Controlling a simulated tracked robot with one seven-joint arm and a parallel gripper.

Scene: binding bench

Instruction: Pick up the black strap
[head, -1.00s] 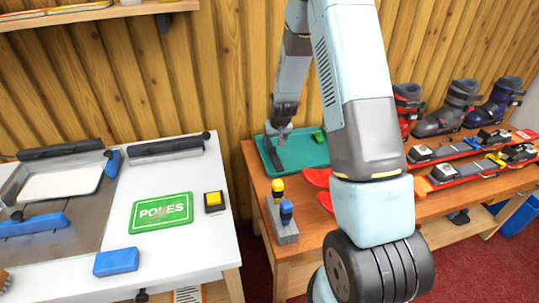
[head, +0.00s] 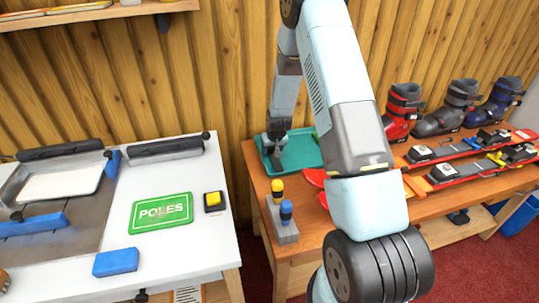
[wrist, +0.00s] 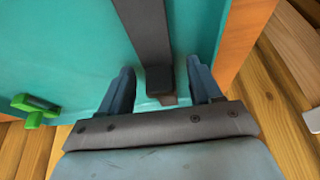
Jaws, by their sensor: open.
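The black strap (wrist: 146,35) lies in the teal tray (wrist: 75,50), running from the top edge of the wrist view to a dark thicker end near the tray's edge. My gripper (wrist: 160,68) is open, with one finger on each side of this end and gaps on both sides. In the head view my gripper (head: 276,143) is down at the left part of the tray (head: 303,153) and hides most of the strap.
A block with yellow and blue handled tools (head: 283,222) stands in front of the tray.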

